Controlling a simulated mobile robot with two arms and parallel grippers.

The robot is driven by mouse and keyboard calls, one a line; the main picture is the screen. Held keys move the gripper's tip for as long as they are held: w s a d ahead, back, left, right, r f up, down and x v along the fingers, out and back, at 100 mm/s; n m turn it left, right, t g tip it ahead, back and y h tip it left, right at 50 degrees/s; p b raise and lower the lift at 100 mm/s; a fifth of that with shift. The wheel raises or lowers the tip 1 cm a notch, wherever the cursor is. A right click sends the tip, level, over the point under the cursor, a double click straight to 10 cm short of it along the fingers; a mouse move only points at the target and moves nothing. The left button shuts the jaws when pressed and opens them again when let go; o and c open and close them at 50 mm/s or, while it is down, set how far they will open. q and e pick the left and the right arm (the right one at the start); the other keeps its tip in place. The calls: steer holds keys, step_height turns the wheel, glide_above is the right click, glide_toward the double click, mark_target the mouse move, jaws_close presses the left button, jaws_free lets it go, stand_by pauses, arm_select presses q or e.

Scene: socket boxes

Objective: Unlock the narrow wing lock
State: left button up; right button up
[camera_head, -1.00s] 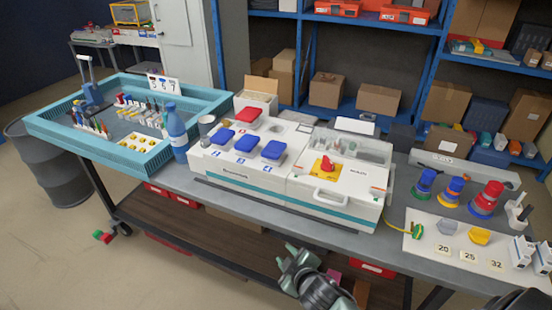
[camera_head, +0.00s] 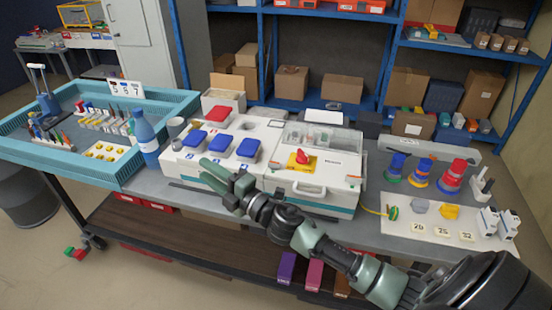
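A white socket box unit (camera_head: 225,176) stands on the grey workbench. On its right part, a red wing-shaped knob (camera_head: 303,156) sits on a yellow plate (camera_head: 293,165). I cannot tell whether this knob is the narrow wing lock; no other wing lock is clear. Blue covers (camera_head: 220,143) and a red cover (camera_head: 217,113) sit on the unit's left part. My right gripper (camera_head: 204,170) is open and empty, in front of the left part, with its fingers pointing left. It is left of the red knob and apart from it. My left gripper is out of view.
A blue bottle (camera_head: 146,138) and a teal tray (camera_head: 60,160) stand on the left. Stacked coloured plugs (camera_head: 452,178) and a white board (camera_head: 430,225) are on the right. My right arm crosses in front of the bench. A clear-lidded compartment (camera_head: 320,138) is behind the knob.

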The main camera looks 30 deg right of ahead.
steer(key=a+r+n+g+y, duration=0.45)
steer(key=n+y, duration=0.25)
steer(key=n, duration=0.5)
steer(key=n+g+h+p, duration=0.1)
steer(key=n+g+h, duration=0.9)
steer(key=n+h, duration=0.1)
glide_toward(275, 163)
steer(key=p+x, duration=0.2)
steer(key=x, duration=0.6)
steer(key=shift+w+f, duration=0.2)
steer(key=shift+f, duration=0.05)
jaws_close()
